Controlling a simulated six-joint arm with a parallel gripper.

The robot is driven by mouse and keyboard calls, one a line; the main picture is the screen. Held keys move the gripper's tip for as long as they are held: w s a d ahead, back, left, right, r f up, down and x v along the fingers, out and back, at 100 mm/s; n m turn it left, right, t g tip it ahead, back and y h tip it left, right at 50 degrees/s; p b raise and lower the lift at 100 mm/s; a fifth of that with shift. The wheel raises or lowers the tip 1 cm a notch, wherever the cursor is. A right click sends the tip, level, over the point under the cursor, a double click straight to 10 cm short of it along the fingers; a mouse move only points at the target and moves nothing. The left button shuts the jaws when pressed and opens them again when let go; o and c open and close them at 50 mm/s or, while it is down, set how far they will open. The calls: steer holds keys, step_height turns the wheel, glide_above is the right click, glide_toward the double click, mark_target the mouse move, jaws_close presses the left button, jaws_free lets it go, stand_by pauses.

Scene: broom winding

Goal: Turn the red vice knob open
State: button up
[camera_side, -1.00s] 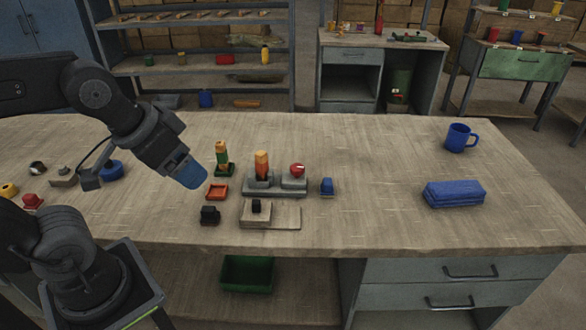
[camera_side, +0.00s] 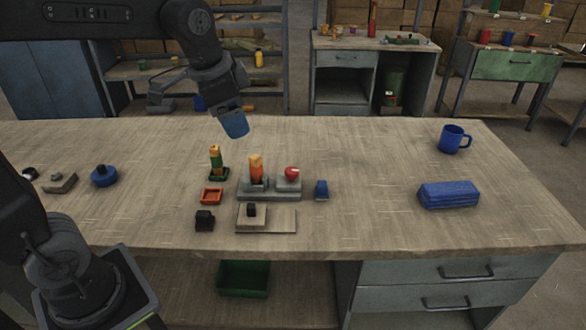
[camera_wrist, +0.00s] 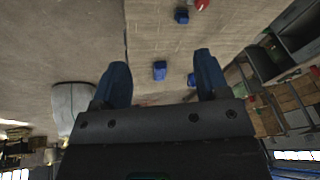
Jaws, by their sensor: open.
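The red vice knob (camera_side: 292,172) sits on the right part of a grey vice base (camera_side: 258,193) on the workbench. An upright orange and brown piece (camera_side: 256,170) stands in the left part of the vice. My gripper (camera_side: 236,126), with blue fingers, is in the air above and behind the vice, up and left of the knob. In the wrist view my gripper (camera_wrist: 160,78) shows two blue fingers spread apart with nothing between them. A red thing at the top edge (camera_wrist: 201,4) may be the knob, mostly cut off.
A green and orange upright piece (camera_side: 215,160), a red tray (camera_side: 212,196), a black block (camera_side: 205,220), a wooden board (camera_side: 276,219) and a small blue block (camera_side: 321,190) surround the vice. The bench between is clear.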

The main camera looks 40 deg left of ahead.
steer(key=w+a+f+m+g, duration=0.1)
steer(key=w+a+f+m, duration=0.15)
steer(key=w, duration=0.45)
steer(key=w+a+f+m+g, duration=0.1)
steer(key=w+f+m, duration=0.15)
steer(key=w, duration=0.45)
steer(key=m+g, duration=0.2)
steer(key=m, duration=0.2)
glide_toward(293, 170)
steer(key=f, duration=0.9)
steer(key=shift+s+f, duration=0.1)
steer(key=shift+s, duration=0.1)
steer(key=shift+c, duration=0.2)
steer(key=c, duration=0.9)
